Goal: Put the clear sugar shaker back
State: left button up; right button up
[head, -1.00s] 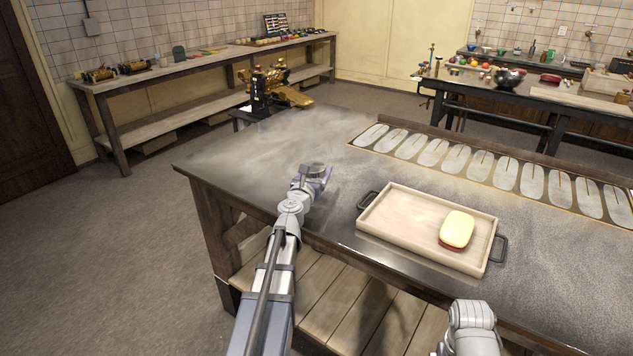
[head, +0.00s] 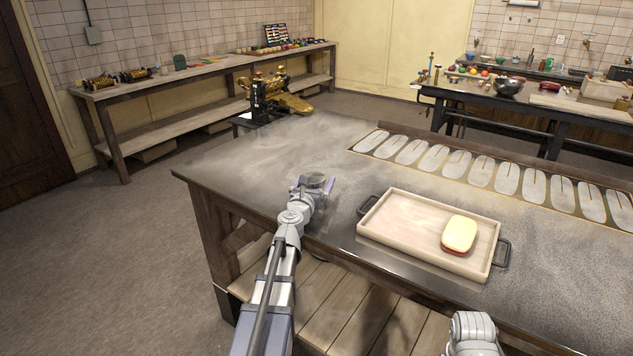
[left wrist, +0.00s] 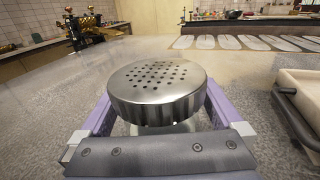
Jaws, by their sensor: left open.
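The clear sugar shaker (head: 317,180) is near the front edge of the table, at the left part of its top. In the left wrist view its round metal lid with many small holes (left wrist: 158,85) faces up, and a little clear glass shows under it. The shaker looks upright; its base is hidden. My left gripper (head: 314,185) is open, with one purple finger on each side of the shaker. In the left wrist view the fingers (left wrist: 158,110) flank the lid with gaps beside it. My right gripper is out of view.
A wooden tray (head: 400,222) with dark handles stands to the right, holding a yellow and red block (head: 459,234). A row of pale oval plates (head: 459,160) lies along the back. A brass machine (head: 276,95) stands beyond the table. The table's left part is bare.

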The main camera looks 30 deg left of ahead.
pick_arm(q)
jog(key=shift+r, duration=0.1)
jog(key=shift+s, duration=0.2)
jog(key=v, duration=1.1)
jog(key=shift+s+d, duration=0.15)
jog(key=shift+s, duration=0.15)
jog(key=shift+w, duration=0.15)
jog(key=x, duration=1.1)
jog(key=shift+w+a, duration=0.2)
jog(key=shift+w, duration=0.1)
jog(key=shift+w+f, duration=0.1)
jog(key=shift+f, duration=0.15)
jog(key=shift+r, duration=0.3)
